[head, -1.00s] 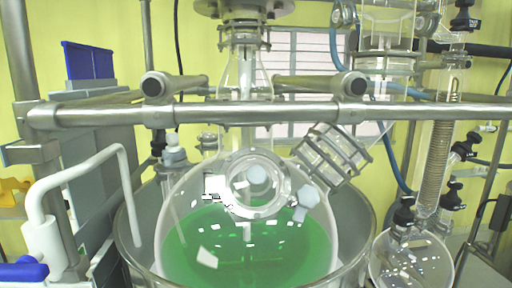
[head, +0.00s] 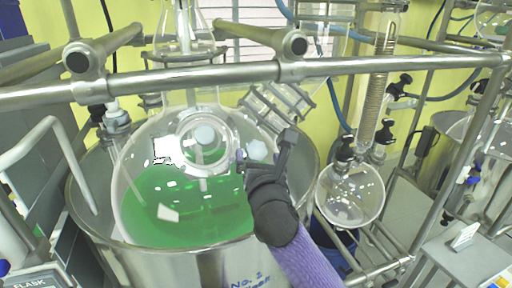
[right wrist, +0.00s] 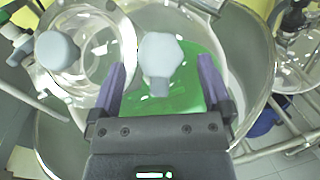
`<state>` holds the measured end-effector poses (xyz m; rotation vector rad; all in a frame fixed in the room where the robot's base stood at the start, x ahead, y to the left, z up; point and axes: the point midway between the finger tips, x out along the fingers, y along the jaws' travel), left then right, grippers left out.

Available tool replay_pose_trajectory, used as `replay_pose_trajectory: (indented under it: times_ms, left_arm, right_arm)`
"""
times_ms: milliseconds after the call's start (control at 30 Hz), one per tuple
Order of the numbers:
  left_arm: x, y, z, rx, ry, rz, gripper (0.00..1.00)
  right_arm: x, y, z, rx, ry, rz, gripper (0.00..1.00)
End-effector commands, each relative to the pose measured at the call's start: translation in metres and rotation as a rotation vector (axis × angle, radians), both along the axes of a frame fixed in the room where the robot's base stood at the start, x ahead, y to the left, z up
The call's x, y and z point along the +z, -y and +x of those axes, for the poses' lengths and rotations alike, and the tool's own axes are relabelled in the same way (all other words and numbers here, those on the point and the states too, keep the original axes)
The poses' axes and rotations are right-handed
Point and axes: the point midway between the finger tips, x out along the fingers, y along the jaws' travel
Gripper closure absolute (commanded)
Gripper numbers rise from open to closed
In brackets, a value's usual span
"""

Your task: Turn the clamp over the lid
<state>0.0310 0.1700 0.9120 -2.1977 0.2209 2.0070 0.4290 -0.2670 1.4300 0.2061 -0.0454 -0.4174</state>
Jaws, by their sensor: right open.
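The glass reactor vessel (head: 135,205) holds green liquid. Its round glass lid (head: 232,148), with a pale grey knob in the middle, also shows at the upper left of the right wrist view (right wrist: 125,50). The clamp (head: 256,149) is a pale grey knob with a stem, beside the lid on its right. It shows between my fingers in the right wrist view (right wrist: 160,55). My right gripper (head: 265,146) is open, one finger on each side of the clamp. Whether a finger touches it, I cannot tell. My left gripper is not in view.
A steel rail (head: 230,73) crosses above the vessel. A metal pot (head: 80,205) surrounds the vessel. A round glass flask (head: 350,195) hangs on the right, with a coiled condenser (head: 376,80) above it. A white bent tube (head: 35,140) stands at left.

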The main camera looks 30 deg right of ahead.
Motion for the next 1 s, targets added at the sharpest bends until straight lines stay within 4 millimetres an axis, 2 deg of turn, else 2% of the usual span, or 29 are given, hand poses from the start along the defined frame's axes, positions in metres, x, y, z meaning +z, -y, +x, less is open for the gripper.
replay_pose_trajectory:
  times_ms: [100, 200, 533, 900, 967, 1000]
  left_arm:
    - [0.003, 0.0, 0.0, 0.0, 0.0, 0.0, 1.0]
    - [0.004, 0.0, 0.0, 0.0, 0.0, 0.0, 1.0]
    - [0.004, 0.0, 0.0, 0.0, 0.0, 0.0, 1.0]
    - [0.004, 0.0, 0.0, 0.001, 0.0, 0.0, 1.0]
    - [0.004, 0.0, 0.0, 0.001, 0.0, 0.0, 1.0]
    - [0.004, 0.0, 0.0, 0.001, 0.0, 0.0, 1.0]
  right_arm:
    - [0.001, 0.009, 0.019, -0.001, 0.0, 0.003, 0.0]
    - [0.0, 0.013, 0.029, 0.0, -0.001, 0.003, 0.0]
    - [-0.001, 0.015, 0.034, 0.001, 0.0, 0.003, 0.0]
    - [-0.001, 0.015, 0.034, 0.001, 0.0, 0.003, 0.78]
    - [-0.001, 0.015, 0.034, 0.001, 0.0, 0.003, 0.91]
    - [-0.001, 0.015, 0.034, 0.001, 0.0, 0.003, 0.92]
